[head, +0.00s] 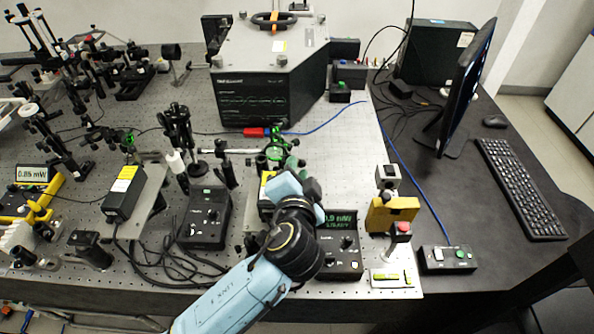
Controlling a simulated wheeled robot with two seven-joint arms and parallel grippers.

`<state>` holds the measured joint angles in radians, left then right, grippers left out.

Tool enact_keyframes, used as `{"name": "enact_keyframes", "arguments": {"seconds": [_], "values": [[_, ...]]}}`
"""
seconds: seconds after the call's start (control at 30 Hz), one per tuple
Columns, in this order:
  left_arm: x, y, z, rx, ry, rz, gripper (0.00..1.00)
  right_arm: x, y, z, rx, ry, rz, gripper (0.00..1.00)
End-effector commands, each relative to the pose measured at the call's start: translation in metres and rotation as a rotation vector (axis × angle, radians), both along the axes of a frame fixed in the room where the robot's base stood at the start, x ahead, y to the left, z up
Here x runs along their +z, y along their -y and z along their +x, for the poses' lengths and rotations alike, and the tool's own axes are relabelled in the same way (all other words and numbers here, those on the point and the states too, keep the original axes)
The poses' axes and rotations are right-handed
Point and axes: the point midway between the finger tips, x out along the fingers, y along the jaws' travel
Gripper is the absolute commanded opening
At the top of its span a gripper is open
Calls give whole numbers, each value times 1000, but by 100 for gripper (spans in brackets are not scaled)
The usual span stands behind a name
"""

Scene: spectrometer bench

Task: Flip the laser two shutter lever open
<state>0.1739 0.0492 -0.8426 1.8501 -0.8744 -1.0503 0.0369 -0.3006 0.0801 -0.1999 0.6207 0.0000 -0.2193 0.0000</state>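My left arm reaches in from the bottom, its blue wrist bent over the right part of the optical bench. My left gripper (291,163) is at the far end of the wrist, close to a green-lit optic mount (276,150). Its fingertips are too small and partly covered to read. A black laser box with a yellow label (266,190) stands just left of my wrist, largely hidden by it. Another black laser box with a yellow label (124,194) stands farther left. I cannot make out a shutter lever on either box. My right gripper is not in view.
Control boxes (205,217) and (342,246) stand either side of my forearm. A large spectrometer housing (268,75) is behind. A yellow block (391,213) and a button box (447,259) are at right. A monitor (467,85) and keyboard (520,188) occupy the dark desk.

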Motion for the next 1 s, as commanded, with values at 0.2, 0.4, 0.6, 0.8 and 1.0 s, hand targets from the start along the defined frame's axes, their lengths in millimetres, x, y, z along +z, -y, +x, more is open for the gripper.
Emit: {"name": "enact_keyframes", "arguments": {"seconds": [0.2,0.4,0.6,0.8,1.0], "values": [[0,0,0,0,0,0,0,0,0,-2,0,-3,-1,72],[-1,2,0,1,-4,50,0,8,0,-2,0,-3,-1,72],[-5,4,0,2,-1,158,0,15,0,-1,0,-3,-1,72],[-6,4,0,1,0,160,0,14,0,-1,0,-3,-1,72],[-6,4,0,1,-1,159,35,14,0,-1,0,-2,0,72]]}}
